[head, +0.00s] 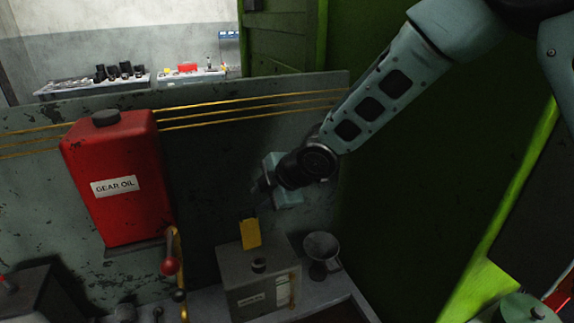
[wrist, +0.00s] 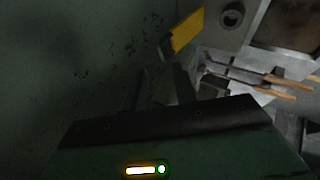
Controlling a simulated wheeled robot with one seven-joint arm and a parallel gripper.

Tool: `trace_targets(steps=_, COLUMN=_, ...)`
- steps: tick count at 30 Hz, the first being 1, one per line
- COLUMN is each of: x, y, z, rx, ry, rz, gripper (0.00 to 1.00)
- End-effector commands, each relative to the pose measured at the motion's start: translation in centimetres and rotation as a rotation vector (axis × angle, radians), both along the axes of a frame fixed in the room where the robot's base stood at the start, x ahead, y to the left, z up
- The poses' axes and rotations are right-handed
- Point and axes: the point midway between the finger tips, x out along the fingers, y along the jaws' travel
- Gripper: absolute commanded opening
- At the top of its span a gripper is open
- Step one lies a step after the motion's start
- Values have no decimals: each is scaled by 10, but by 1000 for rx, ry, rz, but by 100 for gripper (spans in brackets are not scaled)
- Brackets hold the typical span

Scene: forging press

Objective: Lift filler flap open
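The yellow filler flap (head: 251,233) stands raised at the back of the top of a grey metal box (head: 240,270). In the wrist view the flap (wrist: 187,30) is a yellow plate beside the box top. A dark round filler neck (head: 259,265) sits on the box in front of the flap; it also shows as a ring in the wrist view (wrist: 232,14). My gripper (head: 262,200) is above and behind the flap, close to the back panel. In the wrist view its dark fingertips (wrist: 170,78) are just below the flap, with no clear contact. Shadow hides their gap.
A red gear oil tank (head: 118,180) hangs on the panel at left, with a red-knobbed valve lever (head: 169,266) below it. A grey funnel (head: 321,247) stands right of the box. A green press wall (head: 420,190) closes the right side. Wooden-handled tools (wrist: 270,87) lie near the box.

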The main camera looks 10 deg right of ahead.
Motion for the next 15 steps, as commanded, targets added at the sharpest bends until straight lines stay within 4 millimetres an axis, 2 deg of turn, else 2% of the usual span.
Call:
trace_targets(steps=1, x=-5, y=-8, z=18, rx=-1, ry=-1, rz=-2, gripper=29)
trace_targets(steps=3, x=-11, y=-16, z=31, rx=-1, ry=-1, rz=-1, gripper=29)
trace_targets(steps=9, x=-29, y=-38, z=62, rx=1, ry=-1, rz=-3, gripper=29)
trace_targets(steps=15, x=-41, y=-54, z=84, rx=1, ry=-3, rz=-3, gripper=29)
